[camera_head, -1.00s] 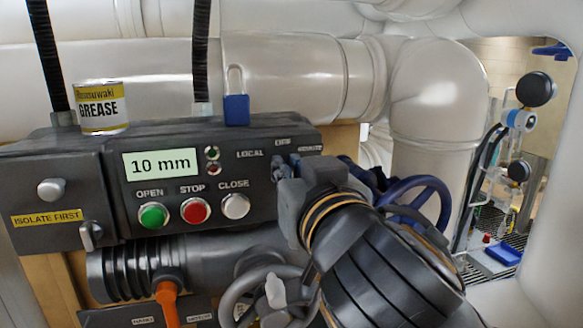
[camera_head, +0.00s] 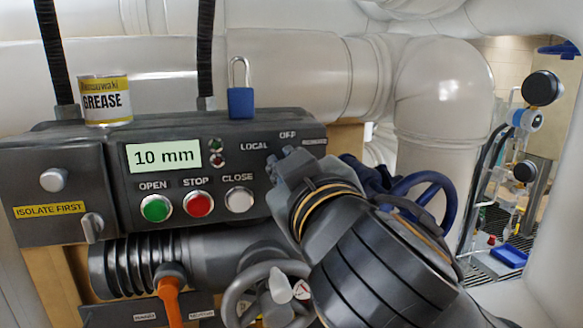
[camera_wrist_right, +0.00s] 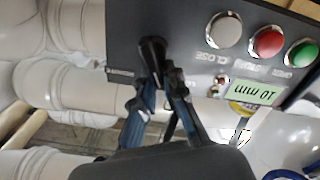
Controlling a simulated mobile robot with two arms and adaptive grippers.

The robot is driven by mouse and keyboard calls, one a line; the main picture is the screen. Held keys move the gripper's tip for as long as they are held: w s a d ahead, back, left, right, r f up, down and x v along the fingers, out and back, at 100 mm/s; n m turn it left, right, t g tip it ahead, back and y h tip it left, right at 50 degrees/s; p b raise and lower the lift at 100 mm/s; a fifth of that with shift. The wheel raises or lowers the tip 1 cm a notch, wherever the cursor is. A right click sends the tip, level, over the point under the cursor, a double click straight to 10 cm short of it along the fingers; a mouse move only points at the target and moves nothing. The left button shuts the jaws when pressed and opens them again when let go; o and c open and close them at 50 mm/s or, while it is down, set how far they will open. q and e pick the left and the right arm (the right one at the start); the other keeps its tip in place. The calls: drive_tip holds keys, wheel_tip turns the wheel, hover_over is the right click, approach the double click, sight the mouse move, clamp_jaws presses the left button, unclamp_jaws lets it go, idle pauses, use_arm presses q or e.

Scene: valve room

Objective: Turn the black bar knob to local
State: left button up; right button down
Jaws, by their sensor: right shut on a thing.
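The dark control box (camera_head: 115,145) fills the left and middle of the head view. Its LOCAL and OFF labels show above my right gripper (camera_head: 281,160), and a third label at the right is too small to read. My right gripper is shut on the black bar knob (camera_wrist_right: 152,48), which shows in the right wrist view between the fingertips (camera_wrist_right: 156,84). In the head view the gripper hides the knob, so its pointing direction is unclear there. The gripper is tilted, with its tips toward the upper left. My left gripper is not in view.
Green (camera_head: 156,208), red (camera_head: 198,203) and white (camera_head: 239,200) buttons sit left of the gripper. A blue padlock (camera_head: 241,102) and a grease can (camera_head: 104,100) stand on the box. A blue handwheel (camera_head: 425,200) is close behind my right arm. A grey handwheel (camera_head: 235,297) is below.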

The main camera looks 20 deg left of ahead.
drive_tip(key=n, duration=0.2)
drive_tip(key=n+b, duration=0.1)
drive_tip(key=n, duration=0.3)
drive_tip(key=shift+s+a+f+b, duration=0.2)
drive_tip(key=shift+a+f+b, duration=0.15)
idle(0.4)
drive_tip(key=c, duration=1.4)
unclamp_jaws()
drive_tip(key=shift+a+f, duration=0.1)
drive_tip(key=shift+w, duration=0.1)
drive_tip(key=v, duration=1.2)
